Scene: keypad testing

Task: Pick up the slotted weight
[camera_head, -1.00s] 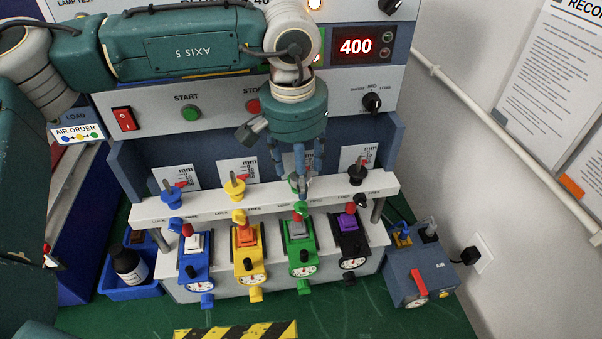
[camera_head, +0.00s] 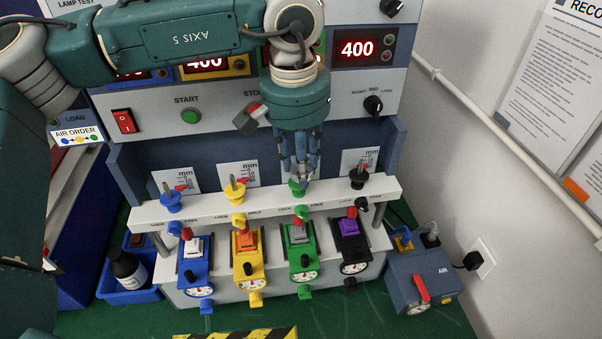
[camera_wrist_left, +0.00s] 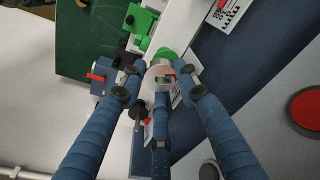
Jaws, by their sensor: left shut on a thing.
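My left gripper (camera_head: 302,177) points down over the green peg (camera_head: 298,189) on the white bar, third from the left. Its three blue fingers are drawn together. In the left wrist view the fingers (camera_wrist_left: 161,80) close around a pale round piece (camera_wrist_left: 151,80), which looks like the slotted weight. It sits beside the green peg base (camera_wrist_left: 165,54). The fingers hide most of it in the head view, and I cannot tell whether it still touches the peg. My right gripper is out of view.
Blue (camera_head: 171,202), yellow (camera_head: 236,193) and black (camera_head: 358,179) pegs stand along the white bar (camera_head: 205,212). Coloured keypad units with dials hang below. A blue tray with a dark bottle (camera_head: 127,267) is at left; a grey air box (camera_head: 420,277) is at right.

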